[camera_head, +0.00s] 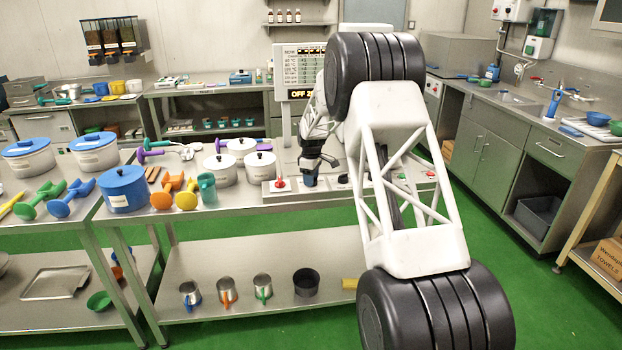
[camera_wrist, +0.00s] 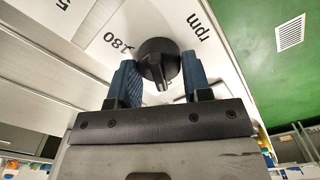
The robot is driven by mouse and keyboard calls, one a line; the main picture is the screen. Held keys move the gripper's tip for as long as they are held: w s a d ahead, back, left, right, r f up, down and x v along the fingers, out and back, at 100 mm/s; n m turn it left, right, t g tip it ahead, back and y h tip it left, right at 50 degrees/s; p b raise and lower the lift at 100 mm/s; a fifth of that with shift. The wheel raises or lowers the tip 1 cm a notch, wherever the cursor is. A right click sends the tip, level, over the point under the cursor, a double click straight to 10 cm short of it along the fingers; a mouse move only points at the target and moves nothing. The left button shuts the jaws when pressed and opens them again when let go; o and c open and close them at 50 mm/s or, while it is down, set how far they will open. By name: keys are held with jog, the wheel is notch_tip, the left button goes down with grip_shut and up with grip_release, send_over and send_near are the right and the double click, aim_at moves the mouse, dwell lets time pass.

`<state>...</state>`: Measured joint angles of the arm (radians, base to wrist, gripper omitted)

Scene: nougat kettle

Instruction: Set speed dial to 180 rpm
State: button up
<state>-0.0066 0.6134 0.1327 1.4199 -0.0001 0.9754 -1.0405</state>
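The speed dial (camera_wrist: 158,62) is a round black knob with a narrow raised grip, on a pale panel (camera_wrist: 100,35) in the wrist view. The mark "180" lies left of it and "rpm" lies to its upper right. My gripper (camera_wrist: 160,85) is open, with one blue finger on each side of the knob's grip. Gaps show between the fingers and the grip. In the head view my gripper (camera_head: 310,178) points down over the control panel (camera_head: 275,197); the dial under it is hidden there.
On the panel are a red button (camera_head: 280,184) and a dark knob (camera_head: 343,179) to the right. A display (camera_head: 300,94) partly hidden by my arm reads "OFF". White pots (camera_head: 260,166) and a teal cup (camera_head: 207,188) stand to the left.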

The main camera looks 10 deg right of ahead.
jog(key=c, duration=0.4)
jog(key=shift+m, duration=0.4)
jog(key=m, duration=0.5)
jog(key=shift+d, duration=0.1)
jog(key=m, duration=0.5)
jog(key=shift+w+d+m, duration=0.1)
jog(key=shift+m, duration=0.2)
jog(key=m, duration=0.6)
jog(key=shift+d, duration=0.1)
jog(key=m, duration=0.6)
jog(key=shift+d, duration=0.1)
jog(key=shift+m, duration=0.4)
